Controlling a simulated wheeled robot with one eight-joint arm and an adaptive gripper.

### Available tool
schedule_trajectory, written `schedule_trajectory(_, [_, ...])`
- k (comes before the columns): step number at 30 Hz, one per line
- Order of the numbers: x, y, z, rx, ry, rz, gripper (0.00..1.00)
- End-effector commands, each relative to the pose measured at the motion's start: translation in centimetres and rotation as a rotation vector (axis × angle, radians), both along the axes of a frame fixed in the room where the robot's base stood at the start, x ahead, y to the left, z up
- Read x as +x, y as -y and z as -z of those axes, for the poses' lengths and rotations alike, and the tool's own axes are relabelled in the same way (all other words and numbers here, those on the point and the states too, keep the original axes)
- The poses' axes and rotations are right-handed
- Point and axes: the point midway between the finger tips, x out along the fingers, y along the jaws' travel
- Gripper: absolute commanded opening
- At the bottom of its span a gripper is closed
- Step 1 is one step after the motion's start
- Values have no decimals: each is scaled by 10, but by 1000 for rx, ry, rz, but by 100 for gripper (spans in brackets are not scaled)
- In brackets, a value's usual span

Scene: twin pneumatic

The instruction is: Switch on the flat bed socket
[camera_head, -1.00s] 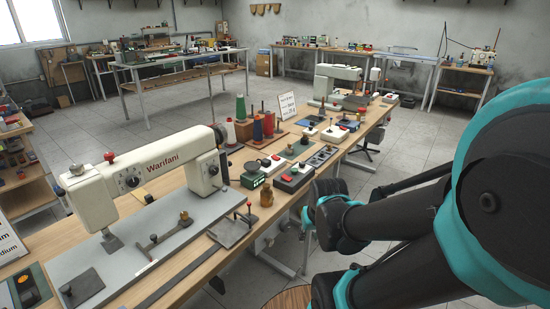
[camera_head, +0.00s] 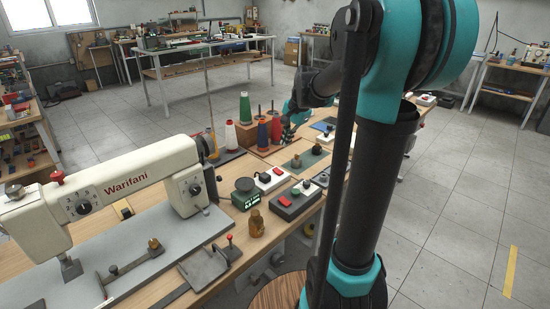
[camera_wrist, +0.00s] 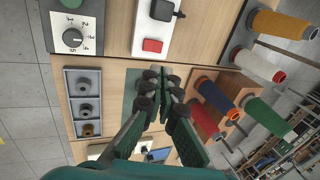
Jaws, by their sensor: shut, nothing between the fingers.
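No readable label marks the flat bed socket. In the head view, a white box with a red button and a dark part (camera_head: 270,180) stands on the bench. Nearer is a dark grey box with a red button (camera_head: 296,203). The wrist view shows a white box with a red button and black plug (camera_wrist: 141,32), and a grey box with a numbered dial and green button (camera_wrist: 92,27). My gripper (camera_wrist: 158,84) is shut and empty over a green mat (camera_wrist: 133,84). Its tip is small and partly hidden in the head view (camera_head: 291,124).
The Warifani sewing machine (camera_head: 135,185) stands at the bench's left. Thread spools (camera_head: 262,133) stand close to my gripper. A tray of round parts (camera_wrist: 85,128) lies beside the mat. A brass weight (camera_head: 257,224) stands near the bench edge. The floor at right is clear.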

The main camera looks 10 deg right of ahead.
Motion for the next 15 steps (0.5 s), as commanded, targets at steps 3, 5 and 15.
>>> schedule_trajectory(3, [4,0,-2,9,-5,16,0])
schedule_trajectory(5, [4,0,-2,9,-5,16,0])
schedule_trajectory(15, [5,-1,3,7,-4,14,0])
